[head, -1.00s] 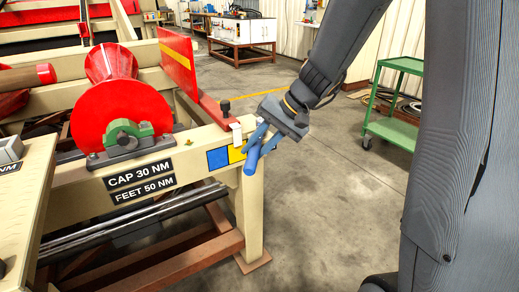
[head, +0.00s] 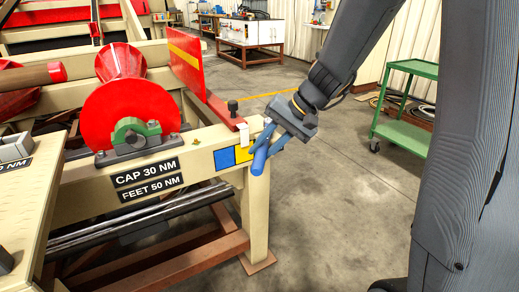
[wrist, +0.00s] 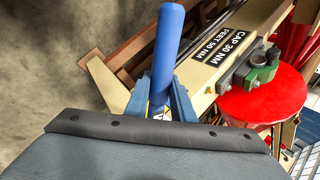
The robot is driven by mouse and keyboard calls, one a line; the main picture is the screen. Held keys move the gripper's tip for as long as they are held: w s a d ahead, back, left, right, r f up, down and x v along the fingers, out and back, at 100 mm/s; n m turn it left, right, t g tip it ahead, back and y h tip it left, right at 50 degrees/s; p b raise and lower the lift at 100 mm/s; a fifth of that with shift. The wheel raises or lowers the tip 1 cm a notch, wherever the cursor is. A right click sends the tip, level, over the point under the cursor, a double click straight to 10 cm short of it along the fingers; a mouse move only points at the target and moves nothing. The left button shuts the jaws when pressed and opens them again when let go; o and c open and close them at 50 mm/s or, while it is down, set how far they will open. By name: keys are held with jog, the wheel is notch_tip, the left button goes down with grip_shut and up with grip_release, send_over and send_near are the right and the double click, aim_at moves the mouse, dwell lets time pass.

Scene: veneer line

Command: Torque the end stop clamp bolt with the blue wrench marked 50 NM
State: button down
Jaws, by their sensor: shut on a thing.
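My gripper (head: 272,141) is shut on the blue wrench (head: 260,160), just right of the near end of the cream beam. The blue handle sticks out from the jaws toward the camera and down. In the wrist view the handle (wrist: 166,45) rises from between the blue fingers (wrist: 162,98). The wrench's head and marking are hidden. The end stop (head: 187,62) is a red upright plate with a yellow stripe.
A red roller (head: 125,105) sits in a green bearing (head: 135,131) on the beam. Labels (head: 147,181) there read CAP 30 NM and FEET 50 NM. A cream bench (head: 22,205) is at the left. A green cart (head: 405,120) stands right; the floor between is clear.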

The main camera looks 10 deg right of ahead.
jog(key=shift+r, duration=0.15)
jog(key=shift+r+p, duration=1.95)
jog(key=shift+r, duration=0.45)
